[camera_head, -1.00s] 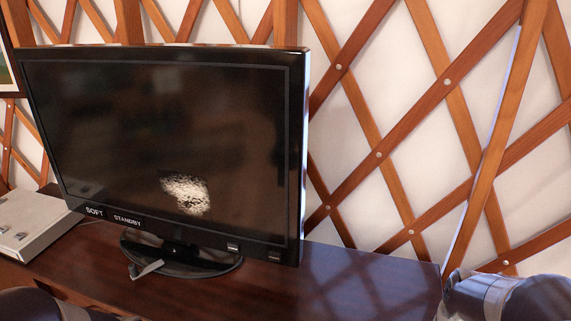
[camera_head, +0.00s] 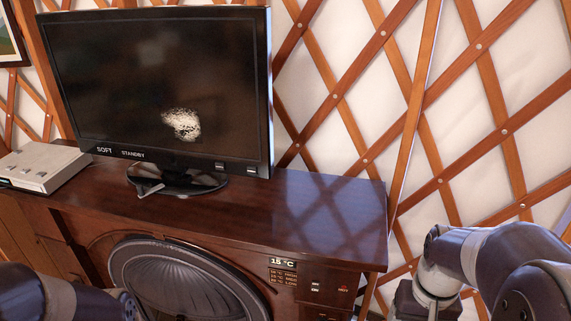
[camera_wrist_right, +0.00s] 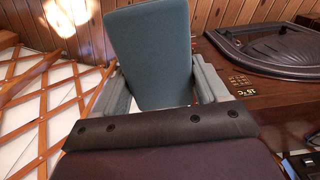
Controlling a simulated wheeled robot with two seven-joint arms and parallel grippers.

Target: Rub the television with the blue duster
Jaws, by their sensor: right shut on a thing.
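The black television (camera_head: 150,70) stands upright on its oval foot on a dark wooden cabinet. A whitish speckled patch (camera_head: 182,124) lies low on its screen, right of the middle. The blue duster (camera_wrist_right: 150,50), a blue-grey flat-faced block, shows in the right wrist view. My right gripper (camera_wrist_right: 163,88) is shut on it, with one grey finger at each side. In the head view only my right arm shows at the lower right, well away from the screen; the duster is not seen there. My left arm shows at the lower left, its gripper out of frame.
The wooden cabinet top (camera_head: 300,205) is clear to the right of the television. A pale flat box (camera_head: 40,167) sits at the left. The cabinet front has a dark ribbed oval panel (camera_head: 185,280) and a 15 °C display (camera_head: 283,264). A lattice wall stands close behind.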

